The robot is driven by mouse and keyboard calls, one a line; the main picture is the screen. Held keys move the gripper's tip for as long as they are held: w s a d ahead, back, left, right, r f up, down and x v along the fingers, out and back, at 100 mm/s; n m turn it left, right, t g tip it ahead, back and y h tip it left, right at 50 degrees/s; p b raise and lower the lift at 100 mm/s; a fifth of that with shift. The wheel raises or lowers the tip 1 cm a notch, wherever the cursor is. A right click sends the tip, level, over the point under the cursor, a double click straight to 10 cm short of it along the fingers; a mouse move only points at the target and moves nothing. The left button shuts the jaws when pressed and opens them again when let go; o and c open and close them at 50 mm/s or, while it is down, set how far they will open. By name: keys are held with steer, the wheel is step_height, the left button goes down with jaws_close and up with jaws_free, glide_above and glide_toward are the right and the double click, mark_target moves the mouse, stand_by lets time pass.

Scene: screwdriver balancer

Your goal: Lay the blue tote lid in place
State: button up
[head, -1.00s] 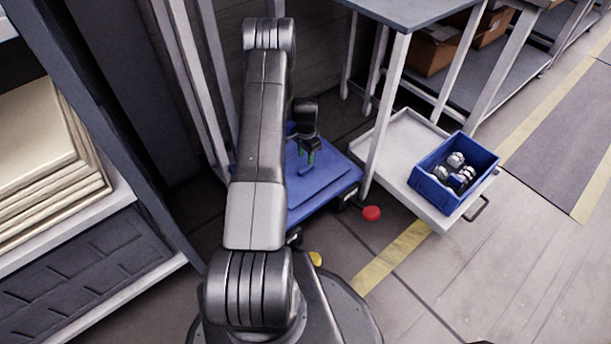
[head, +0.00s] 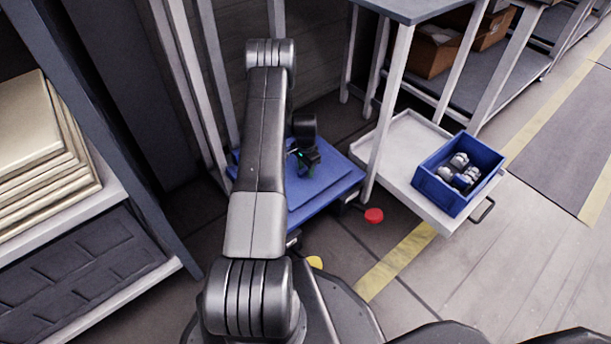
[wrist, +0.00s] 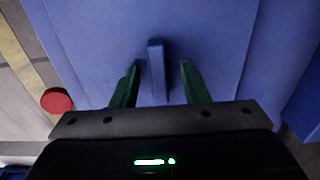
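The blue tote lid (head: 327,187) lies flat and low, on a larger blue surface, beyond my arm in the head view. In the wrist view the lid (wrist: 215,40) has a narrow raised blue handle (wrist: 157,65) in its middle. My gripper (wrist: 158,72) is open, with one green finger on each side of the handle and a visible gap on both sides. How far the fingers reach down beside the handle I cannot tell. In the head view my gripper (head: 302,162) is over the lid, and my arm covers the lid's left part.
A blue tote (head: 431,190) with several grey-white parts stands on a pale tray (head: 402,150) at right. A red round button (head: 374,215) and a yellow one (head: 315,262) are near the blue surface.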

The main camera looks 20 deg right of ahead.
mark_target(306, 169)
steer(key=shift+s+f, duration=0.3)
steer(key=shift+f, duration=0.4)
jaws_close()
steer(key=shift+w+r+p, duration=0.15)
steer(key=shift+r+p, duration=1.35)
steer(key=shift+r, duration=2.1)
